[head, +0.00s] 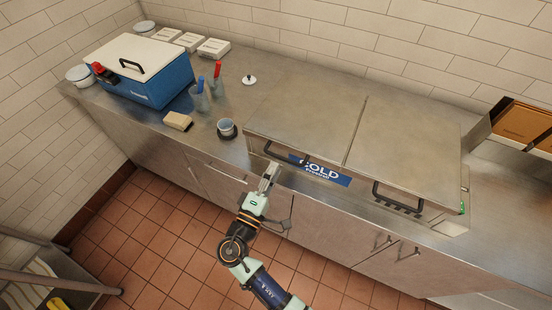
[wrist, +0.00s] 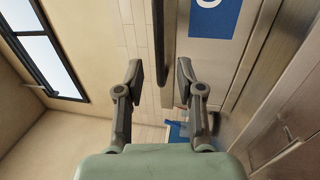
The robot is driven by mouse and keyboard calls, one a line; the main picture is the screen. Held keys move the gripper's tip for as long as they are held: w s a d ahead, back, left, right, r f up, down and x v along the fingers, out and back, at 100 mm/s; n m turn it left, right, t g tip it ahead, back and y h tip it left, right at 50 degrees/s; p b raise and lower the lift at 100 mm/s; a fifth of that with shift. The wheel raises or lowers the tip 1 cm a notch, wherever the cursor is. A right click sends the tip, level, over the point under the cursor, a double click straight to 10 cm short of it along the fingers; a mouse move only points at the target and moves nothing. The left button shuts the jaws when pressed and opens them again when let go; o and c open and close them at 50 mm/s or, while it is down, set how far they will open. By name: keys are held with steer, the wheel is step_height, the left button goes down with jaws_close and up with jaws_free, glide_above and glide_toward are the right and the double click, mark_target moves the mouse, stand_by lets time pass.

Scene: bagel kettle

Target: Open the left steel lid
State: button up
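The left steel lid (head: 305,112) lies closed and flat on the counter unit, left of the seam with the right steel lid (head: 405,150). Its dark bar handle (head: 284,155) is on the front edge, partly hidden by my gripper (head: 268,172). In the wrist view my gripper (wrist: 160,78) is open, its two fingers apart with nothing between the tips. The handle (wrist: 158,35) shows as a dark bar ahead, lined up with the gap between the fingers. I cannot tell whether any finger touches it.
A blue COLD label (head: 320,170) is on the front, beside the handle. The right lid has its own dark handle (head: 397,197). Left on the counter are a dark-ringed cup (head: 227,128), a sponge-like block (head: 178,121) and a blue cooler (head: 150,82). A small white knobbed lid (head: 249,80) lies behind.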

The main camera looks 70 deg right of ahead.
mark_target(280, 157)
steer(key=d, duration=0.2)
steer(key=d+r, duration=0.1)
steer(key=d, duration=0.2)
steer(key=shift+s+d, duration=0.1)
jaws_close()
